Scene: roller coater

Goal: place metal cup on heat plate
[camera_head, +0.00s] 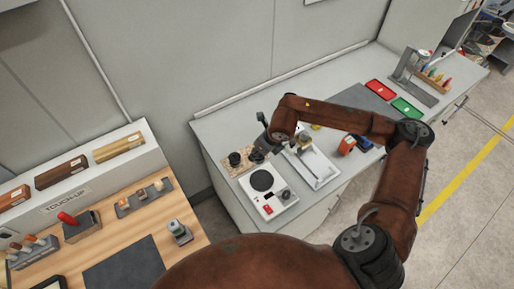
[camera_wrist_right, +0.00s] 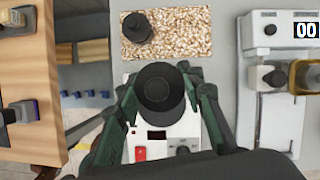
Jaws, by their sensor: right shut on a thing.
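My right gripper (camera_wrist_right: 160,95) is shut on a dark metal cup (camera_wrist_right: 160,88), with a finger on each side of it; the gripper also shows in the head view (camera_head: 264,142). The cup looks upright, and its open mouth faces the wrist camera. The heat plate (camera_head: 270,197) is a white box with a black round disc, a red switch and a dial. In the head view the disc is bare, and the cup is behind it, near the mat's edge. In the wrist view the cup hides the disc. My left gripper is not in view.
A speckled mat (camera_wrist_right: 190,32) holds another dark vessel (camera_wrist_right: 137,28), just behind the heat plate. A white instrument (camera_head: 318,165) stands close on the right, with an amber-coloured item. Red (camera_head: 380,90) and green (camera_head: 407,108) trays lie farther right. A wooden bench (camera_head: 185,245) is on the left.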

